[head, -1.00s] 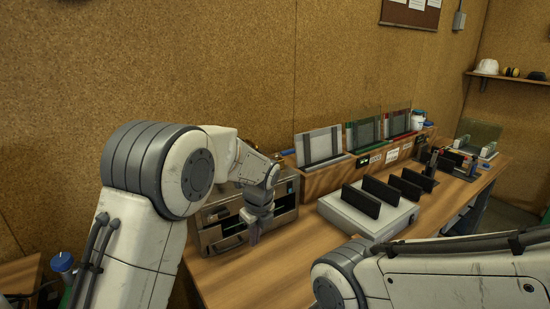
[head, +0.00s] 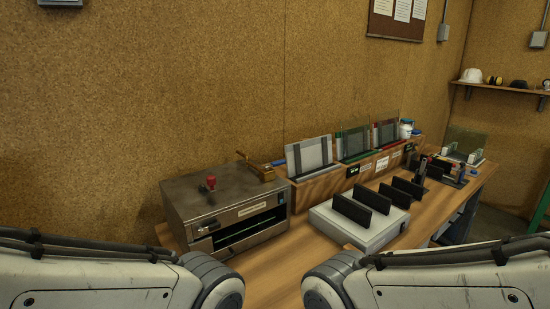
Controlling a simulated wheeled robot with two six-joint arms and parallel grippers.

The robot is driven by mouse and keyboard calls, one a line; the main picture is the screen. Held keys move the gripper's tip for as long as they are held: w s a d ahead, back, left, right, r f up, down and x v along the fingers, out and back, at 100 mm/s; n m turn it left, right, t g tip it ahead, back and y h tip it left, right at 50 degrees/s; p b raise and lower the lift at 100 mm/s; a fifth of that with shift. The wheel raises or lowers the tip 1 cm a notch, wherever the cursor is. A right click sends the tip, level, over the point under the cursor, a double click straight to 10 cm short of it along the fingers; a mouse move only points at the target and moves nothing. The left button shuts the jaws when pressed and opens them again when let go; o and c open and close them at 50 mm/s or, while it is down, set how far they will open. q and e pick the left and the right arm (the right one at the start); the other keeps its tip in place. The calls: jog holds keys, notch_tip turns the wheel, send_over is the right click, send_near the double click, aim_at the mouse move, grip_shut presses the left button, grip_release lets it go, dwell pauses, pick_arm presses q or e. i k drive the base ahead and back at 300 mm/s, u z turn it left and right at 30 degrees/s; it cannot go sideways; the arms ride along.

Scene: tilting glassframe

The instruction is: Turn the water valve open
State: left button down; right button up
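A brass valve (head: 258,172) with a blue lever (head: 277,163) sits at the back right corner of a metal box, near the wall. The lever points to the right, toward the wooden rack. I cannot tell from here whether the valve is open or closed. The metal box (head: 180,188) has a red knob (head: 211,182) on top and open slots in its front. Only the upper parts of my two arms show, at the bottom left and bottom right. Both grippers are outside the view.
A wooden rack (head: 312,188) holding several framed glass panels stands right of the valve. A pale box (head: 345,233) with several black upright plates stands in front of it. The wooden bench (head: 275,272) has bare room before the metal box. A cork wall (head: 150,90) rises behind.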

aim_at(281, 162)
jog(key=z, duration=1.5)
jog(key=i, duration=1.75)
jog(key=u, duration=3.2)
